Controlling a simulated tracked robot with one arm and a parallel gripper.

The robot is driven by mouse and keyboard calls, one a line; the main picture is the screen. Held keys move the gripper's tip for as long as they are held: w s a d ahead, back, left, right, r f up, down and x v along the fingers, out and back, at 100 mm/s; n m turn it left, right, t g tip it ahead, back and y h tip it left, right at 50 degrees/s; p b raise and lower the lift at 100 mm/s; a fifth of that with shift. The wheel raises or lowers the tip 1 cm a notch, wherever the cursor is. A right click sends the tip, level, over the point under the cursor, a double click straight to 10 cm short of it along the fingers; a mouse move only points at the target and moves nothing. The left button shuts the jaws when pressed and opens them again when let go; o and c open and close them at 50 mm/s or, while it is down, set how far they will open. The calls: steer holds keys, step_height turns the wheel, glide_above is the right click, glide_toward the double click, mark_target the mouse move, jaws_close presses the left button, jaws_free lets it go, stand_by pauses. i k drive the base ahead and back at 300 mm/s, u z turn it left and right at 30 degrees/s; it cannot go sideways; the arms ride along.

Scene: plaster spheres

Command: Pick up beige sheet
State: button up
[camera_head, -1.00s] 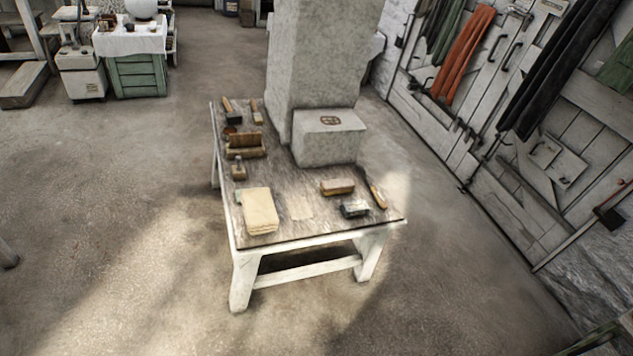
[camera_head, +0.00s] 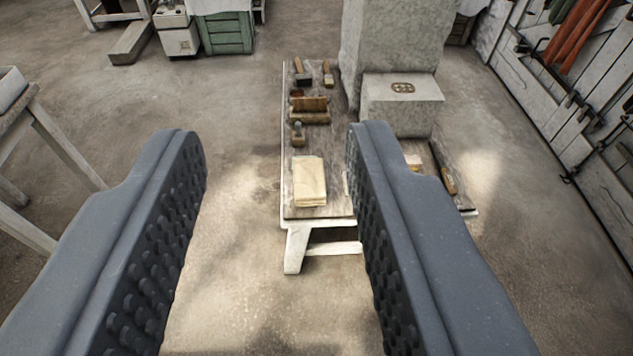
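A beige sheet, looking like a folded stack (camera_head: 310,181), lies flat near the front left corner of the wooden work table (camera_head: 298,212). My gripper (camera_head: 270,140) is open and empty, its two dark, studded fingers wide apart in the foreground. The beige stack shows between the fingers, nearer the right one, and well beyond them. The right finger hides part of the table's front and some of what lies there.
A large stone block (camera_head: 400,98) stands on the table, with a tall stone pillar (camera_head: 385,40) behind it. Several tools and a wooden box (camera_head: 309,110) lie along the left side. Another table (camera_head: 45,130) stands at far left. Open floor lies between.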

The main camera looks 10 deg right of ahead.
mark_target(310, 178)
steer(key=z, duration=0.1)
steer(key=i, duration=1)
steer(key=u, duration=0.05)
